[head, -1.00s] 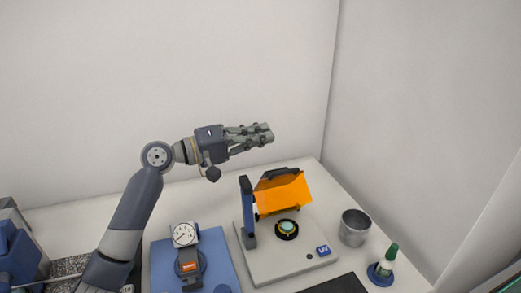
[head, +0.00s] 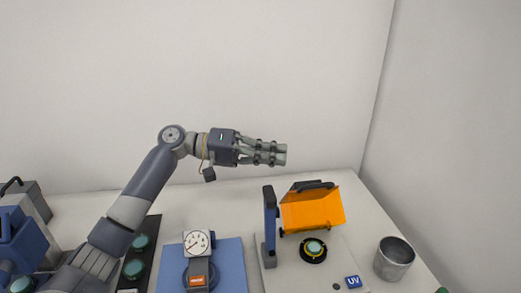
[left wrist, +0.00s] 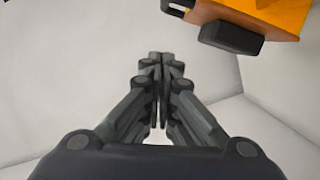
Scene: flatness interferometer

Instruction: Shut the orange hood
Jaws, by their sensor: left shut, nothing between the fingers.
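The orange hood (head: 314,210) is a translucent orange cover that stands raised, tilted up over the pale base plate (head: 290,277). A dark handle (head: 312,185) runs along its top edge. Under it a round dark seat with a green-and-gold disc (head: 314,250) lies uncovered on the base. My left gripper (head: 284,154) is shut and empty, above and a little left of the hood, apart from it. In the left wrist view the shut fingers (left wrist: 162,62) point up the picture, and the hood (left wrist: 285,12) with its dark handle (left wrist: 231,37) shows at the top right. My right gripper is out of view.
A blue post (head: 270,220) stands at the hood's left. A dial gauge (head: 197,243) stands on a blue plate (head: 232,265) further left. A metal cup (head: 394,259) stands right of the base. White walls close off the back and right.

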